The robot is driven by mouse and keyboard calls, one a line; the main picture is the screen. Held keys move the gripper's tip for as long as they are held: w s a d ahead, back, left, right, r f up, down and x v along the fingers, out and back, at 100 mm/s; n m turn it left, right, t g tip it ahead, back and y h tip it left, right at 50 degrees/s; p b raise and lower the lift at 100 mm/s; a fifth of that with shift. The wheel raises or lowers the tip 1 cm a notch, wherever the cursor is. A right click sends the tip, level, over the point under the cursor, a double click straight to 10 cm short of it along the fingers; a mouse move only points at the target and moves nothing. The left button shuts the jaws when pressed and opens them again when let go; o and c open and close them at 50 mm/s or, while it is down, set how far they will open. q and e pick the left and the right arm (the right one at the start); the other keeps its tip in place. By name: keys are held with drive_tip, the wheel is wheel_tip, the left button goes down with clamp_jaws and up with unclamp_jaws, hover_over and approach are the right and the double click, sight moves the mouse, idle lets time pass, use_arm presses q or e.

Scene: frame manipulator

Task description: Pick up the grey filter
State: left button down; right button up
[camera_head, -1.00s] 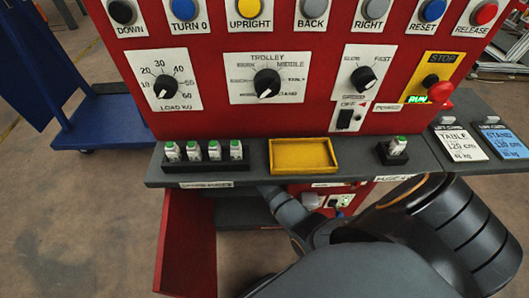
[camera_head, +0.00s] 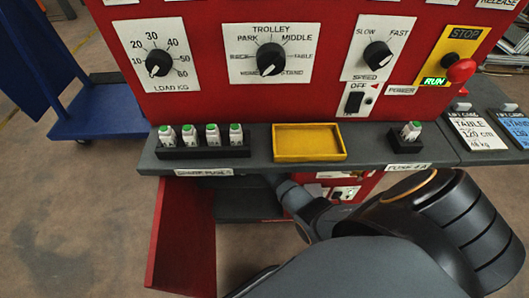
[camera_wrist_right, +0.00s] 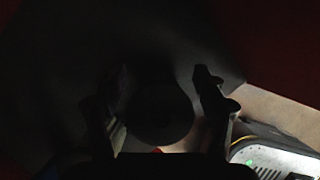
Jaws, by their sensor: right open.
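My right gripper (camera_wrist_right: 160,76) shows in the dark right wrist view, its two fingers spread apart. A dark round shape (camera_wrist_right: 158,115) lies between and below the fingertips. It may be the grey filter, but the shadow is too deep to tell, and I cannot tell whether the fingers touch it. In the head view my right arm reaches under the shelf toward the open cabinet, and its gripper is hidden there. My left gripper is not in view.
The grey shelf (camera_head: 255,160) holds several green-topped spare fuses (camera_head: 200,136), a yellow tray (camera_head: 308,142) and a single fuse (camera_head: 411,131). A red door (camera_head: 180,235) stands open at left. A white device (camera_wrist_right: 275,160) with a green light is beside the gripper.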

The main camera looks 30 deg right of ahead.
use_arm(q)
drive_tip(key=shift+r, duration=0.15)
use_arm(e)
drive_tip(key=c, duration=1.3)
drive_tip(key=shift+o, duration=0.2)
